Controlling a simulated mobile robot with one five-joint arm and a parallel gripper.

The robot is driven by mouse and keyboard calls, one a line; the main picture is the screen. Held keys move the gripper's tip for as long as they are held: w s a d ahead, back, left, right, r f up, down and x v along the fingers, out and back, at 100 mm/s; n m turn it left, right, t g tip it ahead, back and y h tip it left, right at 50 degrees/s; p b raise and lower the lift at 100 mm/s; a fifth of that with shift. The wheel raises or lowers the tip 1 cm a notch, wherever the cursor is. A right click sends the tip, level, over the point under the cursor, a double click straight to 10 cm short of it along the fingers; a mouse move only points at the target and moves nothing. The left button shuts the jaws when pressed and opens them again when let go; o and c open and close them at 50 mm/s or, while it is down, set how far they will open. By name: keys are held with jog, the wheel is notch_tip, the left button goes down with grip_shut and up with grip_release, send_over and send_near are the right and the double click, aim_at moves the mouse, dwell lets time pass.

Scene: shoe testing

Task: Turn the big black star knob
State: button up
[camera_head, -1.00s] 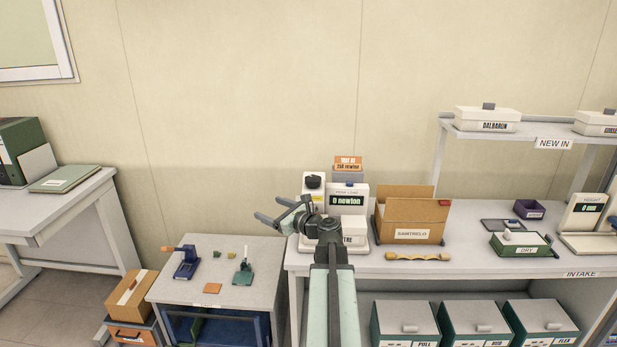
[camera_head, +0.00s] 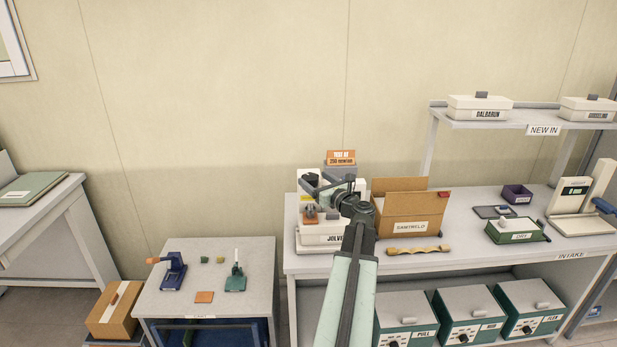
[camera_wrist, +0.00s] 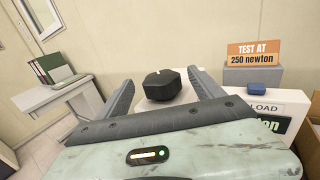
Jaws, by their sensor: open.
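The big black star knob (camera_wrist: 162,86) shows in the wrist view on top of a pale housing. My gripper (camera_wrist: 160,79) is open, with one finger on each side of the knob in that view. Gaps show between the knob and both fingers; I cannot tell how far the fingertips reach around it. In the head view my gripper (camera_head: 313,184) is over the left part of the white tester (camera_head: 318,240). There the knob cannot be told apart from my dark fingers, and my arm covers much of the tester.
An orange "250 newton" sign (camera_head: 341,158) stands at the tester's back. An open cardboard box (camera_head: 409,226) is close on the right, with a wooden piece (camera_head: 419,250) before it. A lower side table (camera_head: 240,300) with small tools stands left. The wall above is clear.

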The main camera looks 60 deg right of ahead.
aim_at(311, 176)
jog(key=x, duration=0.3)
jog(key=shift+w+d, duration=0.2)
jog(key=shift+w, duration=0.15)
jog(key=c, duration=1.4)
jog(key=shift+a+m+g+h, duration=0.15)
jog(key=shift+m+g+h, duration=0.15)
jog(key=shift+h, duration=0.1)
jog(key=m+g+h, duration=0.2)
jog(key=h, duration=0.1)
jog(key=shift+s+m+g+h, duration=0.1)
jog(key=shift+m+g+h, duration=1.5)
jog(key=o, duration=1.4)
